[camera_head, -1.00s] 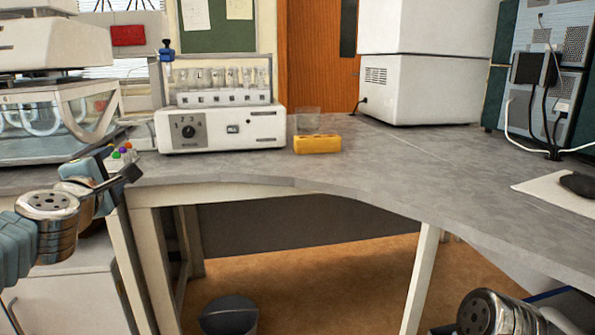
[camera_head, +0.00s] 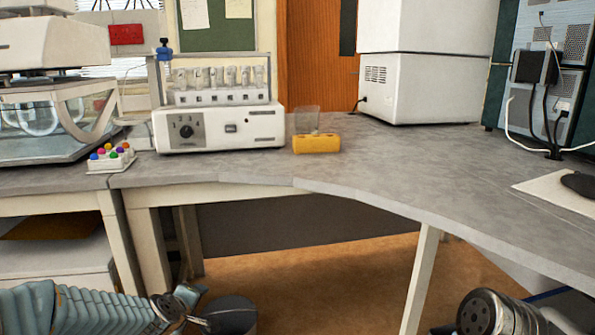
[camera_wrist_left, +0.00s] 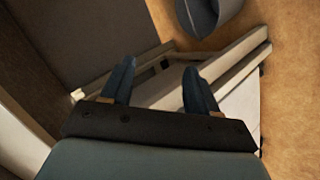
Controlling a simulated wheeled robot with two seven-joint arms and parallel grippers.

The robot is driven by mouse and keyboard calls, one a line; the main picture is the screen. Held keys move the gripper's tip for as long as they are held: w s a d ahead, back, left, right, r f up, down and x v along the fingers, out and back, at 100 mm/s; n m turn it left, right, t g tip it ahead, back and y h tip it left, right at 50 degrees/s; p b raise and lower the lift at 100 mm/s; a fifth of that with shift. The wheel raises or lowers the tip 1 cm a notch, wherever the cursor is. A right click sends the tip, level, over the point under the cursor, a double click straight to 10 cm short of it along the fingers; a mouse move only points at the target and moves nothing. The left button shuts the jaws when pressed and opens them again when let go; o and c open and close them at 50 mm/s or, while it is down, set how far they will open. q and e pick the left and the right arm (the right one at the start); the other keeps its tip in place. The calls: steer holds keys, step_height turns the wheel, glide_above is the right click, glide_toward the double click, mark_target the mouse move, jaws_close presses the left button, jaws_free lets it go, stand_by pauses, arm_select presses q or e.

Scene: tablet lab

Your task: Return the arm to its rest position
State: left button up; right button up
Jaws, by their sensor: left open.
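My left arm (camera_head: 80,308) lies low at the bottom left of the head view, below the bench top. My left gripper (camera_head: 195,305) is at its end, in front of the dark bin. In the left wrist view my left gripper (camera_wrist_left: 158,78) shows two blue fingers apart with nothing between them. It hangs above the floor and a pale bench frame. My right arm (camera_head: 490,312) shows only as a metal joint at the bottom right of the head view; its gripper is out of view.
The grey bench (camera_head: 400,165) carries a dial instrument (camera_head: 220,125), a yellow block (camera_head: 317,144) with a clear beaker (camera_head: 306,120), and a rack of coloured caps (camera_head: 110,158). A dark bin (camera_head: 230,314) stands on the floor; it also shows in the wrist view (camera_wrist_left: 205,14). A table leg (camera_head: 422,275) stands right.

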arm_select(q)
steer(key=s+d+f+m+g+h, duration=0.1)
steer(key=s+d+f+m+g, duration=0.2)
steer(key=f, duration=0.4)
steer(key=s+d+f+m+g, duration=0.1)
steer(key=s+d+f, duration=0.2)
steer(key=s+f, duration=0.35)
steer(key=s+d+f+m+g+h, duration=0.1)
steer(key=s+d+f+m+g, duration=0.15)
steer(key=f, duration=0.55)
steer(key=s+d+f+m+g+h, duration=0.1)
steer(key=s+f, duration=0.3)
steer(key=s, duration=0.4)
steer(key=s+d+f+m+g, duration=0.2)
steer(key=s+d+f+m, duration=0.1)
steer(key=s, duration=0.5)
steer(key=shift+d+f+m+g+h, duration=0.4)
steer(key=shift+d+f, duration=0.35)
steer(key=shift+f, duration=0.15)
